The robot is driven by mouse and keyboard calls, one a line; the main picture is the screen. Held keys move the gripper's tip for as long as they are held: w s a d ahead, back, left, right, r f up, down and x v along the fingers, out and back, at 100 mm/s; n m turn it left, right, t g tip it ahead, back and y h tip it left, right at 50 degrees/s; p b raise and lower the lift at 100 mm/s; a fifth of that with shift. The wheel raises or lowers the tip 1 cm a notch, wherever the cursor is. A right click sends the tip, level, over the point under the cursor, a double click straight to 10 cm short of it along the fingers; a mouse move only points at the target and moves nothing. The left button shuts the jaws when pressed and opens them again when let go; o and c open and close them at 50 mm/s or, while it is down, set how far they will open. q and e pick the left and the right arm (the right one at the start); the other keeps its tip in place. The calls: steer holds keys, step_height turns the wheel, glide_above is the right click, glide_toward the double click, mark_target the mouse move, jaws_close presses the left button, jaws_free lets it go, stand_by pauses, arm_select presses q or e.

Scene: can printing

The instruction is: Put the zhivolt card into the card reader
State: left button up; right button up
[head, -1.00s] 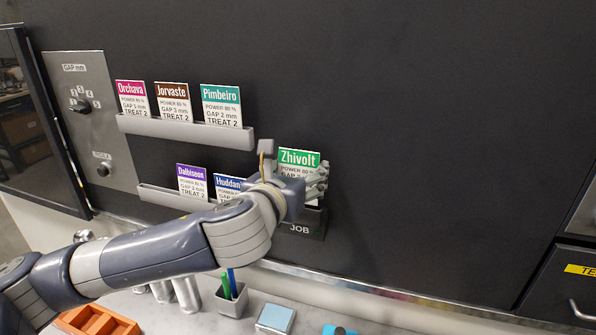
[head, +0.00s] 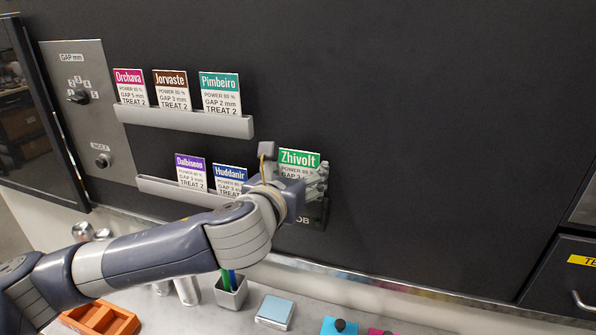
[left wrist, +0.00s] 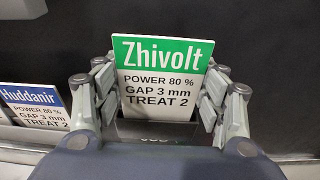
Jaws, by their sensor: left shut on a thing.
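The Zhivolt card (head: 299,158) has a green header and stands upright at the dark panel. My left gripper (head: 318,185) is shut on it, with a finger at each side edge, as the left wrist view of the card (left wrist: 160,80) shows. The card reader (head: 313,218) is a dark holder marked JOB, just below the card and partly covered by my gripper. In the left wrist view the card's lower edge is at the reader (left wrist: 150,135); I cannot tell how deep it sits. My right gripper is not in view.
The upper rack (head: 185,121) holds the Orchava, Jorvaste and Pimbeiro cards. The lower rack (head: 165,191) holds the Dalbiseon and Huddanir (head: 230,179) cards, close to my left gripper. A pen cup (head: 231,293) and an orange tray (head: 101,318) stand on the counter below.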

arm_select(q)
steer(key=shift+f+b, duration=0.45)
steer(key=shift+f, duration=0.45)
steer(key=o, duration=1.1)
steer(key=shift+c, duration=0.2)
steer(key=shift+s, duration=0.1)
steer(key=v, duration=1.2)
